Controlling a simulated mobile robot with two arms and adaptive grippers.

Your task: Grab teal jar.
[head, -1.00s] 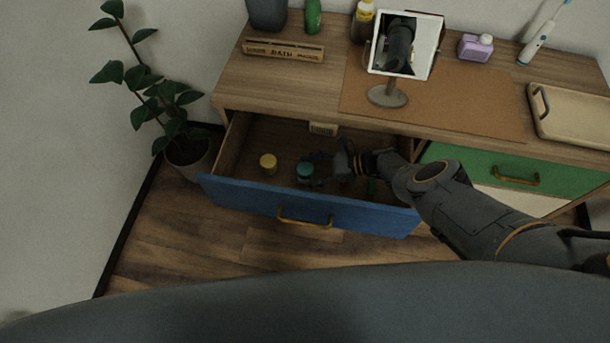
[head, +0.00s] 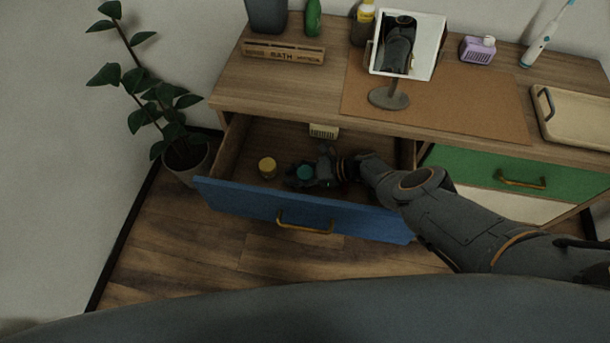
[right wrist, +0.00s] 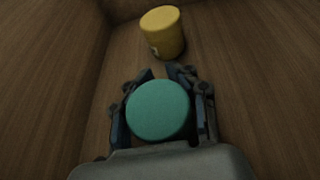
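The teal jar (head: 305,173) stands in the open blue drawer (head: 300,207). In the right wrist view its round teal lid (right wrist: 159,110) fills the space between the fingers. My right gripper (head: 303,176) reaches in from the right, low in the drawer. In the right wrist view its fingers (right wrist: 165,75) lie along both sides of the jar, and their tips bend inward beyond it, closer together than the jar is wide. The jar's lower body is hidden. My left gripper is not in view.
A yellow jar (head: 267,167) stands left of the teal one, just beyond the fingertips in the right wrist view (right wrist: 163,33). A pale box (head: 323,131) lies at the drawer's back. The tabletop with a mirror (head: 407,47) overhangs behind; a plant (head: 185,155) stands left.

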